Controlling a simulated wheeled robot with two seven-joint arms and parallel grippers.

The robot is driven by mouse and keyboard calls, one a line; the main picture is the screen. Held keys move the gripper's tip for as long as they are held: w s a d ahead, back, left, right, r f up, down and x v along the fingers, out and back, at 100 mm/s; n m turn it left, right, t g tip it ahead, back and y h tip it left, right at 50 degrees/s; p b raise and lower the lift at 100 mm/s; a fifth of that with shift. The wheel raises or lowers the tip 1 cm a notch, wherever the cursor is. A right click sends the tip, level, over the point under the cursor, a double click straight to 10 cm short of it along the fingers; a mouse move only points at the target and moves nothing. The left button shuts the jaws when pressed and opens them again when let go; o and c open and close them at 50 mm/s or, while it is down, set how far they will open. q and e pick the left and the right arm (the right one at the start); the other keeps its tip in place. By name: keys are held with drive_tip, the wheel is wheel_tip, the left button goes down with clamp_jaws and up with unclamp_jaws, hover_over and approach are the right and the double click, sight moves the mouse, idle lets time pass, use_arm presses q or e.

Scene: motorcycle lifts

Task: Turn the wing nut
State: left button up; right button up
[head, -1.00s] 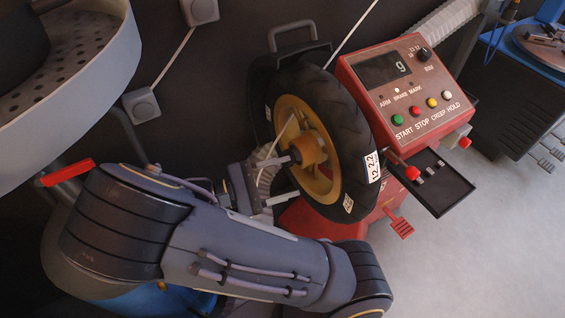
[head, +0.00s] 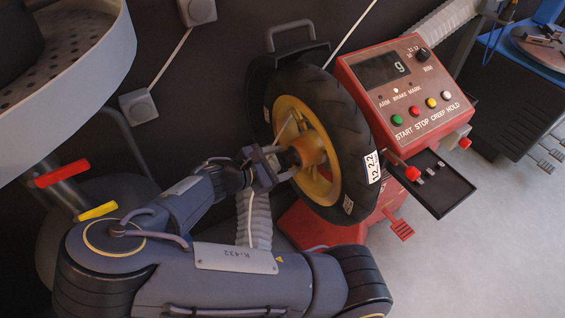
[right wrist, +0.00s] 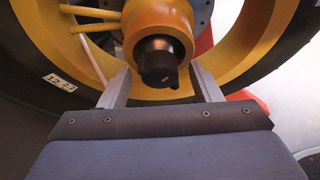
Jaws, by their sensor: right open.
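The wheel (head: 325,120), a black tyre on a yellow rim, is mounted upright on the red balancing machine. A dark nut (right wrist: 158,69) sits on the shaft end in front of the yellow hub (head: 309,149); its wings are hard to make out. My right gripper (head: 284,164) is close in front of the hub in the head view. In the right wrist view its two fingers (right wrist: 160,84) are open, one on each side of the nut with gaps between. Nothing is held. In the head view the gripper partly hides the nut. My left gripper is not in view.
The red control box (head: 402,85) with coloured buttons stands right of the wheel, with a black tray (head: 437,184) below it. A grey round-topped machine (head: 100,90) is at the left. A ribbed hose (head: 255,218) hangs below my gripper. Grey floor is free at lower right.

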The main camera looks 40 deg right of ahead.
drive_tip(key=shift+d, duration=0.2)
drive_tip(key=c, duration=1)
drive_tip(key=shift+m+t, duration=0.3)
drive_tip(key=shift+m, duration=0.2)
drive_tip(key=shift+f+m+t, duration=0.1)
drive_tip(key=shift+m+t, duration=0.2)
drive_tip(key=shift+m, duration=0.1)
drive_tip(key=shift+m+t+h+b, duration=0.4)
drive_tip(key=shift+m+t+h, duration=0.15)
drive_tip(key=shift+m, duration=0.65)
drive_tip(key=o, duration=1)
